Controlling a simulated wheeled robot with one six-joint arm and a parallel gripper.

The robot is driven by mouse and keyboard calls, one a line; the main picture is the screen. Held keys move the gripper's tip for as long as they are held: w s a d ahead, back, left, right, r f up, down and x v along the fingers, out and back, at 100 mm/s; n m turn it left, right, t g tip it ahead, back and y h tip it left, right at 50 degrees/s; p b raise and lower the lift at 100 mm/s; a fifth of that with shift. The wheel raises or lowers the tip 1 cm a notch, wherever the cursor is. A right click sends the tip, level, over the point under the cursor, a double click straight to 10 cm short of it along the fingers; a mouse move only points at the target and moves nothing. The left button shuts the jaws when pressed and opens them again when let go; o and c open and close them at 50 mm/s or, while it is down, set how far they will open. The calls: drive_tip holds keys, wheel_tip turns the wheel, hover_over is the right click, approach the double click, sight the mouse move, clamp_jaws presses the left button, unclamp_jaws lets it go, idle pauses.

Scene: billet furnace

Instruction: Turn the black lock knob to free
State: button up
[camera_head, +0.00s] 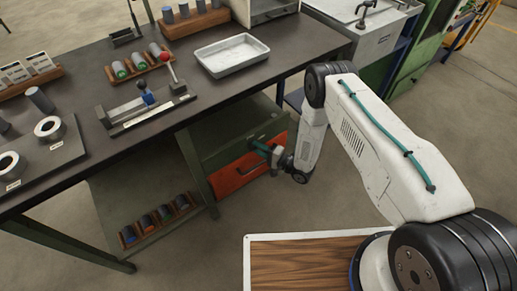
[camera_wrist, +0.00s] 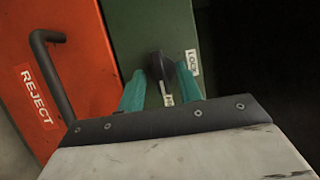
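The black lock knob (camera_wrist: 161,67) is on the green cabinet frame beside the red drawer in the wrist view. A white label reading LOCK (camera_wrist: 192,62) is to its right, and a small pale label (camera_wrist: 168,98) is just below it. My gripper (camera_wrist: 161,88) has its two teal fingers apart, one on each side of the knob's lower part. I cannot tell whether they touch it. In the head view my gripper (camera_head: 264,149) is at the front of the cabinet under the bench, and the knob is too small to make out there.
The red drawer (camera_wrist: 75,60) marked REJECT has a dark bar handle (camera_wrist: 58,85) left of my gripper. The dark bench top (camera_head: 215,95) overhangs the cabinet and holds a metal tray (camera_head: 232,55) and a lever fixture (camera_head: 150,103). Open floor lies in front.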

drive_tip(key=shift+d, duration=0.1)
drive_tip(key=v, duration=0.7)
drive_tip(key=shift+s+d, duration=0.2)
drive_tip(key=shift+s, duration=0.05)
idle(0.4)
